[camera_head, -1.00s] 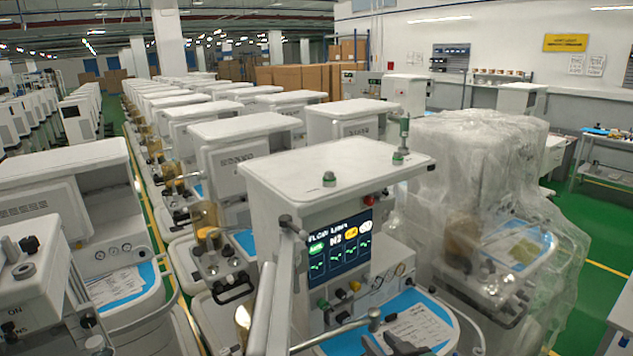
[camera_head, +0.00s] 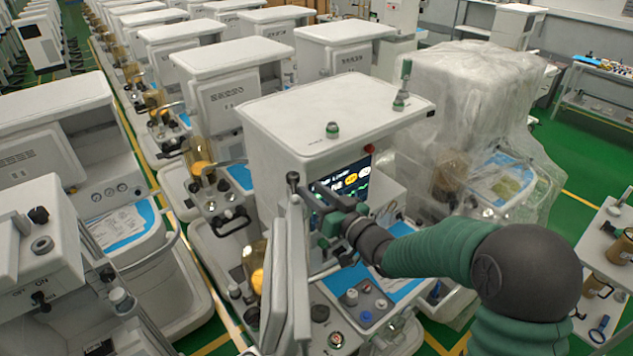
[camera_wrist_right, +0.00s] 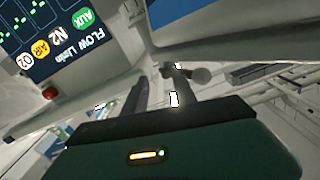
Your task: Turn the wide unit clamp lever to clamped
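A small grey lever with a dark rounded end (camera_head: 293,179) stands at the top of a grey upright, beside the front left edge of the nearest wide white unit (camera_head: 275,150). I take it for the clamp lever; its markings are not readable. My right gripper (camera_head: 320,193) is just right of the lever, in front of the unit's flow screen (camera_head: 352,181). In the right wrist view, its two dark fingers (camera_wrist_right: 157,88) stand apart with a gap. A round-ended grey bar (camera_wrist_right: 197,74) shows by the right fingertip; contact cannot be told. My left gripper is not in view.
A plastic-wrapped unit (camera_head: 465,100) stands right of the nearest unit. Another white cart (camera_head: 45,240) stands close at the left. A small trolley (camera_head: 610,245) is at the right edge. Green floor is free between the wrapped unit and the trolley.

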